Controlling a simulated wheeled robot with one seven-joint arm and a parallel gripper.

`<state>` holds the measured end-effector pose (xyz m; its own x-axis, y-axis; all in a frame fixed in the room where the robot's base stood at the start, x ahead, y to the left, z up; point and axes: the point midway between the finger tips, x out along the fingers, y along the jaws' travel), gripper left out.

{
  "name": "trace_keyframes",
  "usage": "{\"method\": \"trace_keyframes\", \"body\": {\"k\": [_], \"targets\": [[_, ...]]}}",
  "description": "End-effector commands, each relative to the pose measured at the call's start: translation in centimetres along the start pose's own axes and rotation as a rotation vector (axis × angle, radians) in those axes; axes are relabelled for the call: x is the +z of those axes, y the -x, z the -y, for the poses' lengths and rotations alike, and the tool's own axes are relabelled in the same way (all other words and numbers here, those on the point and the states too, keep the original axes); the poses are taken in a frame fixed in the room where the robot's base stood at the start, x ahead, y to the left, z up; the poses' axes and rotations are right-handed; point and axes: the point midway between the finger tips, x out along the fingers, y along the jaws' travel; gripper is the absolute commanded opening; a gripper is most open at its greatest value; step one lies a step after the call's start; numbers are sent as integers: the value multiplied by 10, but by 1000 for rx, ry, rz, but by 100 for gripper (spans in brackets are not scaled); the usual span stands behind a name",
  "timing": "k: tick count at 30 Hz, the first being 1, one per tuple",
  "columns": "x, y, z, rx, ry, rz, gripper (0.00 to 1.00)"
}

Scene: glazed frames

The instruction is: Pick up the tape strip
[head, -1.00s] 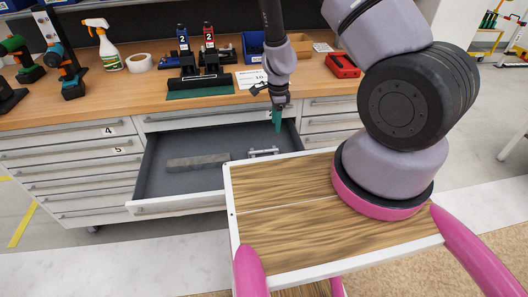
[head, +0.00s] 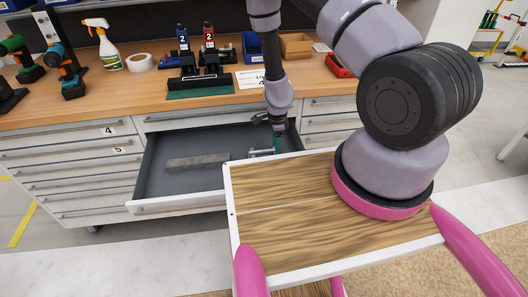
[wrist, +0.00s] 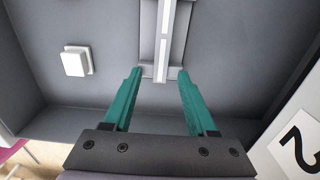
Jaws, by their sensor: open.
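An open drawer (head: 190,187) holds a flat grey strip (head: 198,162) on its left and a small pale bracket-like piece (head: 260,152) on its right. I cannot tell for sure which is the tape strip. My gripper (head: 277,146) is down in the drawer's right part, beside the pale piece. In the wrist view its teal fingers (wrist: 158,78) are open with nothing held. A pale bar with a white stripe (wrist: 163,45) runs ahead from between the fingertips; contact cannot be told. A small white block (wrist: 75,61) lies to the left.
The drawer's side walls and front edge surround my gripper closely. The wooden worktop (head: 130,92) above carries a spray bottle (head: 107,48), a tape roll (head: 139,62), drills and bins. A "2" label (wrist: 298,145) shows at the right of the wrist view.

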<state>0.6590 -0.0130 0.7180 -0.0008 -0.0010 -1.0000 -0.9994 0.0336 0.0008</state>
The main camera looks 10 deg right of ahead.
Motion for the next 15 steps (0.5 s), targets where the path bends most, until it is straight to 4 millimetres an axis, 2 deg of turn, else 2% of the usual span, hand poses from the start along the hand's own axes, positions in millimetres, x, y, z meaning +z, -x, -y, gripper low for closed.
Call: {"method": "trace_keyframes", "body": {"k": [14, 15], "targets": [[0, -2, 0, -1, 0, 1, 57], [0, -1, 0, -1, -1, 1, 46]]}}
